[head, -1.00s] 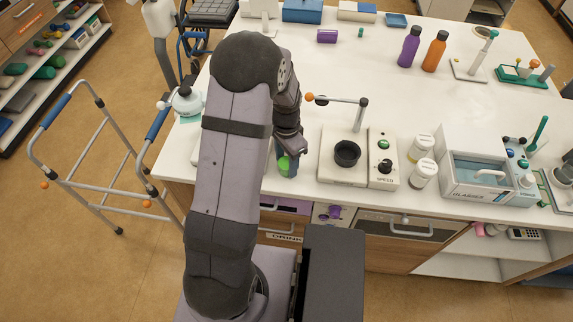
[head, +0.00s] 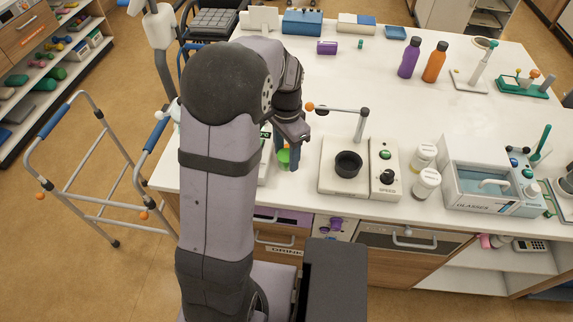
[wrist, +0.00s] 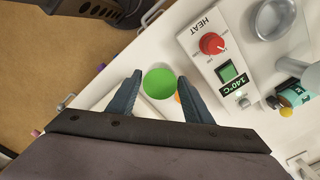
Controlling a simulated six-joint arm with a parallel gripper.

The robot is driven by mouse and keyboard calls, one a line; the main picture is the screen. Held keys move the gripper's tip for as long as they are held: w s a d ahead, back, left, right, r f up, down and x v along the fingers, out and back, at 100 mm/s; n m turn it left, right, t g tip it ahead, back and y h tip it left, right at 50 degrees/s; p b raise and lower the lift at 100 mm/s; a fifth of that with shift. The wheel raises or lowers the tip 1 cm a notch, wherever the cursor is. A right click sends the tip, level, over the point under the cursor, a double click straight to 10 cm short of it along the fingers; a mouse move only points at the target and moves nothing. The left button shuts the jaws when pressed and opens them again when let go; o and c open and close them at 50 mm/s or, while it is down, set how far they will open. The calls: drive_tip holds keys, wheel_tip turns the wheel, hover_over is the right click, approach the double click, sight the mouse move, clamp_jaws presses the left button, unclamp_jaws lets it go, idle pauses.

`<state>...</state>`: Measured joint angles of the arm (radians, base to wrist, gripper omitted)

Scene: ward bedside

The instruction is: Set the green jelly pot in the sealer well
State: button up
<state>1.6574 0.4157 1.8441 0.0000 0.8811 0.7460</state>
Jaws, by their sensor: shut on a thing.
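The green jelly pot (head: 283,156) is between the fingers of my gripper (head: 289,158), near the front edge of the white counter. In the wrist view the green pot (wrist: 159,83) shows as a round green top between the two dark blue fingertips (wrist: 158,88). My gripper is shut on it. A white heating unit (wrist: 205,62) marked HEAT, with a red knob and a 140°C display, stands to the right of the pot there. A round metal cup or well (wrist: 273,18) is on that unit. In the head view my arm hides most of this unit (head: 265,172).
A white unit marked SPEED (head: 386,180) with a black cup (head: 347,164) and a metal arm tipped orange (head: 310,107) stands just right of my gripper. Two white-capped jars (head: 425,172) are beyond it. The counter's middle is clear. A walking frame (head: 95,170) stands at left.

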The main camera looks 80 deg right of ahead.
drive_tip(key=shift+r, duration=0.8)
drive_tip(key=shift+w+r, duration=0.3)
drive_tip(key=shift+w, duration=0.1)
drive_tip(key=w+d+n+p, duration=0.1)
drive_tip(key=w+n+p, duration=0.6)
drive_tip(key=w, duration=1.3)
drive_tip(key=d, duration=0.1)
drive_tip(key=w+d+r+m, duration=0.1)
drive_tip(key=d, duration=0.1)
drive_tip(key=d+m+p, duration=0.1)
drive_tip(key=shift+w+d+r, duration=0.35)
drive_tip(key=shift+d, duration=0.05)
drive_tip(key=shift+f, duration=0.1)
drive_tip(key=shift+f+b, duration=2.55)
drive_tip(key=shift+f, duration=1.35)
